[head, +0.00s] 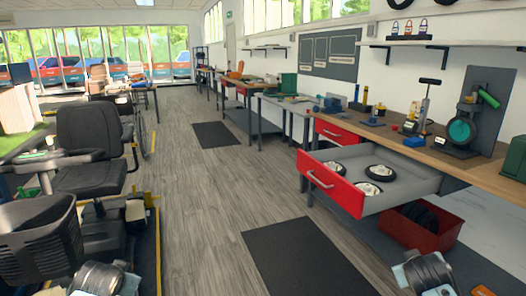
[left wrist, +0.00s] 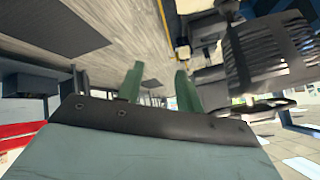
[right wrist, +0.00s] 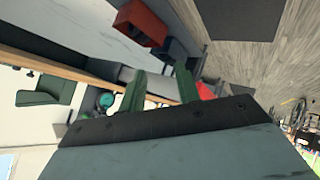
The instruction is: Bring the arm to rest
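In the head view only my arm links show at the bottom left and bottom right edges; neither gripper's fingers are seen there. In the left wrist view my left gripper (left wrist: 160,90) has two green fingers standing apart with nothing between them. In the right wrist view my right gripper (right wrist: 162,90) also has its two green fingers apart and holds nothing. Neither gripper touches anything that I can see.
A red-fronted drawer (head: 331,185) stands open at the right with several wheels in it. A red crate (head: 420,227) sits below the wooden workbench (head: 410,143). A black mobility scooter (head: 90,150) stands at the left. The grey floor (head: 190,190) between is clear, with dark mats.

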